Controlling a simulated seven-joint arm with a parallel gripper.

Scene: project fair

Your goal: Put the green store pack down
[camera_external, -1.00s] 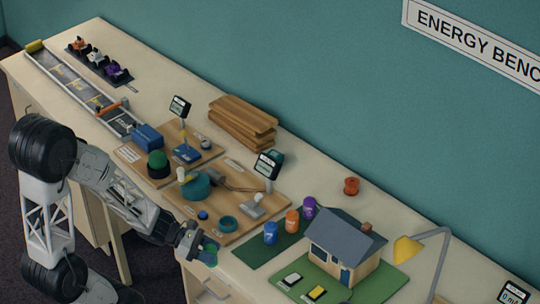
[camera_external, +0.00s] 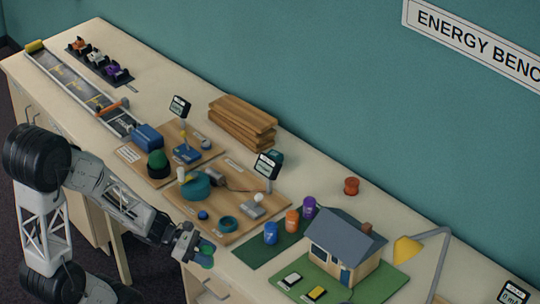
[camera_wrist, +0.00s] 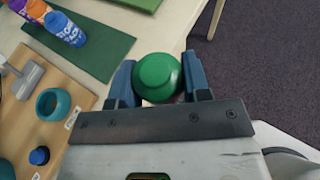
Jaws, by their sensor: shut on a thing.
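The green store pack (camera_wrist: 157,77) is between the blue fingers of my gripper (camera_wrist: 158,66) in the wrist view, with its round green end facing the camera. My gripper is shut on it. In the external view my gripper (camera_external: 204,252) holds the green pack at the table's front edge, left of the dark green mat (camera_external: 254,253). Whether the pack touches the table cannot be told. A blue pack (camera_external: 271,233), an orange pack (camera_external: 292,221) and a purple pack (camera_external: 309,208) stand in a row on the mat's far side.
The model house (camera_external: 345,248) on its green base stands right of the mat. A wooden board (camera_external: 215,232) with a teal ring (camera_external: 228,224) and a blue knob lies to the left. A desk lamp (camera_external: 408,248) stands at the right. The mat's near part is bare.

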